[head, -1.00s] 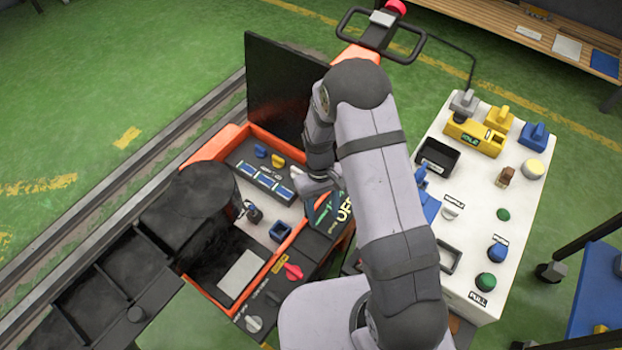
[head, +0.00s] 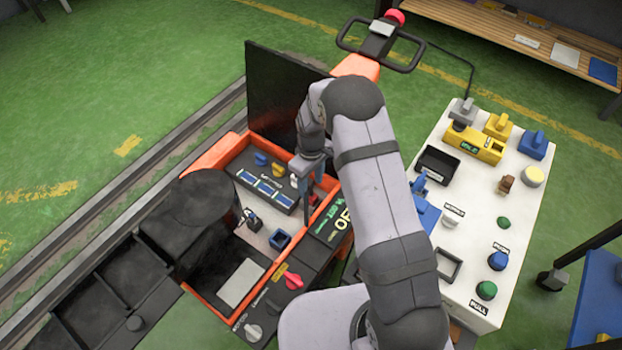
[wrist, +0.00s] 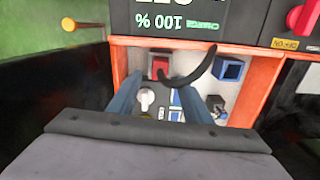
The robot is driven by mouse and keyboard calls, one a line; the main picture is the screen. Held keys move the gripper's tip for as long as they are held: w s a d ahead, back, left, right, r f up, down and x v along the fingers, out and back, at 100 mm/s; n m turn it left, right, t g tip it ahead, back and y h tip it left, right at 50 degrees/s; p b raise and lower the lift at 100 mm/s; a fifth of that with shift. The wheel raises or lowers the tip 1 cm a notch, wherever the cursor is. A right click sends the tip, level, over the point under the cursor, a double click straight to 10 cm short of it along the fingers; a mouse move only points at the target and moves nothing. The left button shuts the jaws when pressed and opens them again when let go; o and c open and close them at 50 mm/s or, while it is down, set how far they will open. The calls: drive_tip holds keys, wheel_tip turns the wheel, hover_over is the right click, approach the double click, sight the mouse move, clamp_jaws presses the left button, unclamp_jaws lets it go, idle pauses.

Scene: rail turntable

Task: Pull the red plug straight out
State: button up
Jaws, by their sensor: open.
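The red plug (wrist: 159,67) shows in the wrist view as a small red block in the open orange-rimmed compartment, close to its display-side wall. A dark curved cable or handle lies just right of it. In the head view only a bit of red plug (head: 317,197) shows beside my fingers. My gripper (wrist: 163,83) is open and empty in the wrist view, its two blue-grey fingers reaching toward the plug with a gap between them. In the head view my gripper (head: 308,212) points down into the compartment. Whether a finger touches the plug I cannot tell.
The orange compartment rim (wrist: 118,68) and the raised black lid (head: 281,92) stand close around my gripper. A white knob (wrist: 146,98), a blue socket (wrist: 230,69) and the display panel (wrist: 175,14) are near. A white table (head: 480,200) with several parts stands right.

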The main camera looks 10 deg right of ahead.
sight(311, 194)
drive_tip(key=shift+f+b, duration=0.3)
drive_tip(key=shift+f, duration=2.2)
clamp_jaws()
